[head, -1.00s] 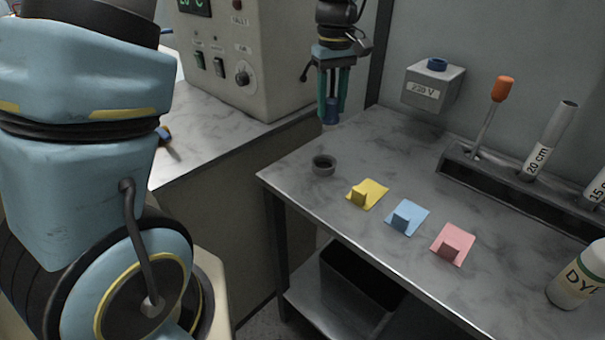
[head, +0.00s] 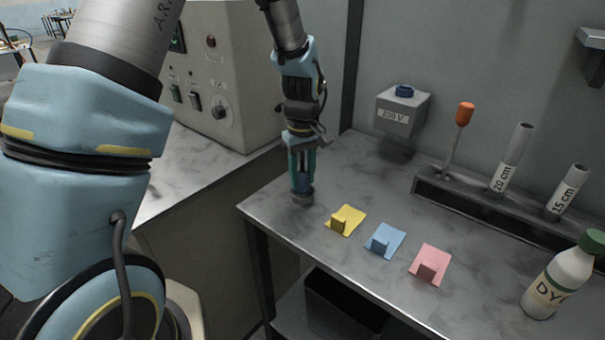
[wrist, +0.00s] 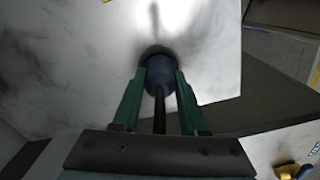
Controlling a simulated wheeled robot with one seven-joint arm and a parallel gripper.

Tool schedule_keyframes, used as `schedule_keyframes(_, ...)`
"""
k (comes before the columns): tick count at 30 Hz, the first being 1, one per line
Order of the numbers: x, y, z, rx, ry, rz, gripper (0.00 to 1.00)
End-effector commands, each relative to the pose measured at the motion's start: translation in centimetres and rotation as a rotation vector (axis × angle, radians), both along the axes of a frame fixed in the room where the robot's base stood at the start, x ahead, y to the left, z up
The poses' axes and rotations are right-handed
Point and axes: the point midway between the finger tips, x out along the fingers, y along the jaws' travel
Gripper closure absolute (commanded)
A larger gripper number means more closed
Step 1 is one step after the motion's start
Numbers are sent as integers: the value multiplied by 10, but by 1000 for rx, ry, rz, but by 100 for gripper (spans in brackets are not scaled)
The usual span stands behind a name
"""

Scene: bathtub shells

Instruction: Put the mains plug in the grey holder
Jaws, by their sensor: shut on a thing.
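The mains plug is dark blue, with a dark cable running back between the fingers in the wrist view (wrist: 158,80). My gripper (head: 302,176), with green fingers, is shut on it and points down. The grey holder (head: 303,200) is a small round cup near the table's left corner. The plug's lower end is at the holder's mouth, lined up with it and upright. In the wrist view the holder's dark rim (wrist: 157,50) shows just beyond the plug's end. How deep the plug sits in it I cannot tell.
Yellow (head: 345,220), blue (head: 385,240) and pink (head: 430,264) clips lie to the right of the holder. A 230 V socket box (head: 402,112) is on the wall. A rack (head: 470,197) with tubes and a white bottle (head: 556,285) stand farther right.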

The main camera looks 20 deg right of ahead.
Motion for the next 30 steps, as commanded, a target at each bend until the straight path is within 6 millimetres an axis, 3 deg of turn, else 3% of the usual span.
schedule_keyframes(6, 0, 0, -4, 0, 0, -1, 100)
schedule_keyframes(7, 0, 0, -3, 0, 0, -1, 55)
schedule_keyframes(14, 0, 0, -2, 0, 0, -1, 29)
schedule_keyframes(25, 1, -1, 4, -2, -2, 0, 27)
schedule_keyframes(30, 1, -1, 30, -5, -6, -1, 27)
